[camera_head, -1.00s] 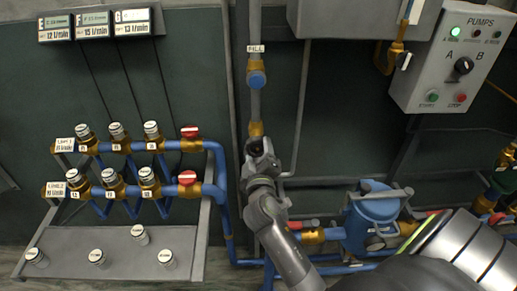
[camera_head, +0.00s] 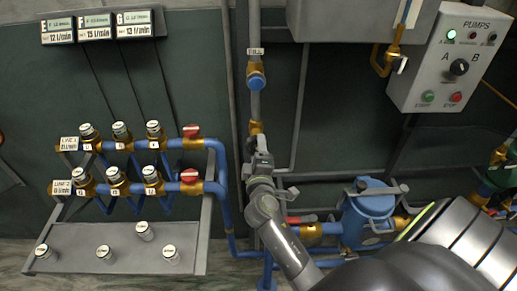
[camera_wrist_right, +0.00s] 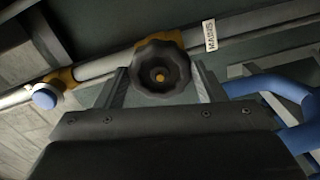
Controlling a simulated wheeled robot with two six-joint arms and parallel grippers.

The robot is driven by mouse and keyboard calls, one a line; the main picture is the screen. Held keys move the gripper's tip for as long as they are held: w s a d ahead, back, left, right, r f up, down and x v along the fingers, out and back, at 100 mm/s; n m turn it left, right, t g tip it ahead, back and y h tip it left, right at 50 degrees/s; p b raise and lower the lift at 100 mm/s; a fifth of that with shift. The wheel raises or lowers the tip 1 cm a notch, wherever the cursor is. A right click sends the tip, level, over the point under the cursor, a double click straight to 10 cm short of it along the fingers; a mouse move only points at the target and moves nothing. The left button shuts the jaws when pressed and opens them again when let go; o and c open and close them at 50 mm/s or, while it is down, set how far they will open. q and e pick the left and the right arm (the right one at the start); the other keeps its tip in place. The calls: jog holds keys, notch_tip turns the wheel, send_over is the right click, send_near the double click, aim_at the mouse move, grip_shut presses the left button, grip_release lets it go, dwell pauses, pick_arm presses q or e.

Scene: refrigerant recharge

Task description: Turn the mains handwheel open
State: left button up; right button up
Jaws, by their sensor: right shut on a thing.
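The mains handwheel (camera_wrist_right: 160,68) is a dark, scalloped knob with a brass centre, on a brass-fitted pipe in the right wrist view. A small white "MAINS" tag (camera_wrist_right: 210,36) hangs beside it. My right gripper (camera_wrist_right: 162,80) has a finger on each side of the wheel's rim and is shut on it. In the head view my right gripper (camera_head: 260,160) is at the vertical pipe, under a brass fitting, and covers most of the wheel. My left gripper is not in view.
A blue-capped valve (camera_head: 256,80) sits higher on the same pipe. A manifold with red-handled valves (camera_head: 191,131) stands to the left, above a grey tray (camera_head: 75,236). A blue strainer body (camera_head: 368,212) is to the right. A pump panel (camera_head: 455,55) hangs upper right.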

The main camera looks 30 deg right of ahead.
jog(key=shift+r, duration=0.1)
jog(key=shift+n+p, duration=1.45)
jog(key=shift+n, duration=0.95)
jog(key=shift+r, duration=0.1)
jog(key=n+p, duration=0.2)
jog(key=n, duration=0.2)
jog(key=shift+n+p, duration=0.35)
jog(key=shift+n, duration=0.05)
